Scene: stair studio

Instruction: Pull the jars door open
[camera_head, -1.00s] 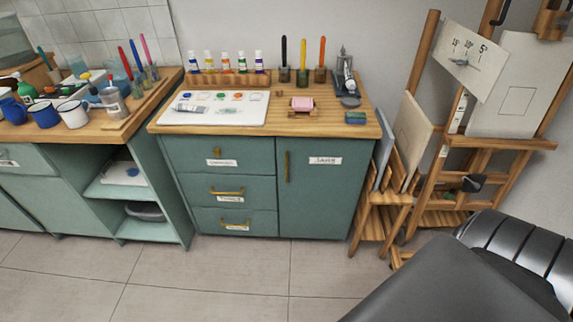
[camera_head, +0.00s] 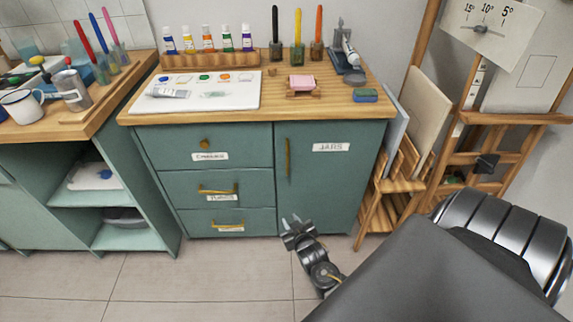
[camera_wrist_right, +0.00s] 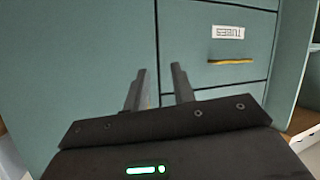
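The jars door (camera_head: 330,190) is the teal right-hand door of the cabinet, with a white JARS label (camera_head: 331,147). It is shut. Its upright brass handle (camera_head: 288,157) is on the left edge. My right gripper (camera_head: 291,224) is low in front of the cabinet, below the handle and apart from it. In the right wrist view the gripper (camera_wrist_right: 158,80) has its two fingers apart with nothing between them. The door (camera_wrist_right: 75,70) fills the left of that view, and its handle does not show there. My left gripper is out of view.
Left of the door are several drawers, including the tubes drawer (camera_head: 216,190), with its handle (camera_wrist_right: 230,61) in the right wrist view. Paints and brushes stand on the wooden top (camera_head: 275,112). An easel (camera_head: 470,150) and a board rack (camera_head: 385,200) stand at the right. The floor (camera_head: 210,280) is clear.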

